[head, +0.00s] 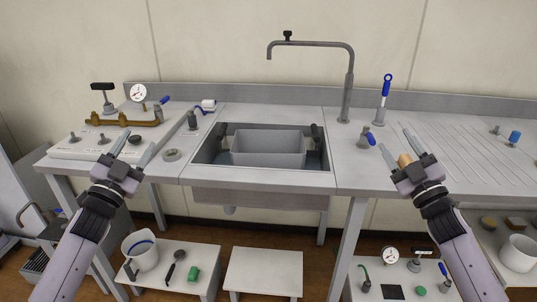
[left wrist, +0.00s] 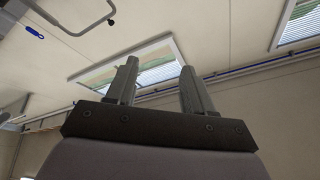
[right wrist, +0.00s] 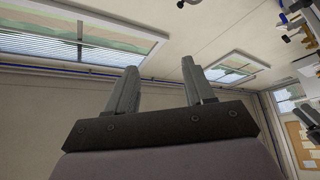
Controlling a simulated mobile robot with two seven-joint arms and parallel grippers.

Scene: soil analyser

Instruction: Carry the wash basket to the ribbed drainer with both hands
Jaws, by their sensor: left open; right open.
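The wash basket (head: 267,149) is a grey, box-shaped tub standing in the sink (head: 207,153) in the middle of the counter. Dark handles show at its left and right ends. The ribbed drainer (head: 465,150) is the grooved counter surface to the right of the sink. My left gripper (head: 132,147) is open and empty, in front of the counter left of the sink. My right gripper (head: 407,145) is open and empty, in front of the drainer's near left part. Both wrist views show spread fingers with nothing between them.
A tall tap (head: 347,85) arches behind the basket. A blue-handled valve (head: 366,138) and a blue-topped brush-like tool (head: 384,98) stand between sink and drainer. A blue-capped item (head: 514,138) is at the drainer's right. Gauge and brass fittings (head: 130,119) crowd the left counter. Low stools (head: 264,271) stand below.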

